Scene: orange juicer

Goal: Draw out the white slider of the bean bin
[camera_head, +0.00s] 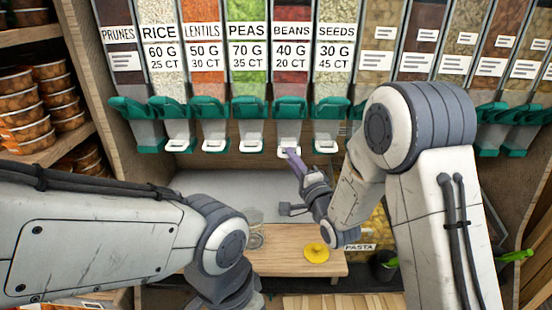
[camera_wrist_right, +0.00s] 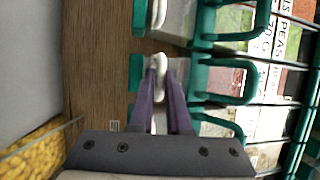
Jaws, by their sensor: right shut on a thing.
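The bean bin (camera_head: 292,60) carries a "BEANS 40 G 20 CT" label and stands in the row of clear bins, with a green spout below. Its white slider (camera_head: 288,142) shows under the spout, with my right gripper (camera_head: 293,155) at it from below. In the right wrist view, the purple fingers of the right gripper (camera_wrist_right: 161,78) are closed around the white slider's handle (camera_wrist_right: 159,62). How far the slider is out, I cannot tell. My left arm comes in from the left, but its gripper is hidden.
Bins for peas (camera_head: 247,60) and seeds (camera_head: 335,60) flank the bean bin closely, each with its own white slider. Below are a wooden board (camera_head: 285,262), a glass jar (camera_head: 255,236) and a yellow round thing (camera_head: 316,252). Stacked tubs (camera_head: 30,115) fill the left shelf.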

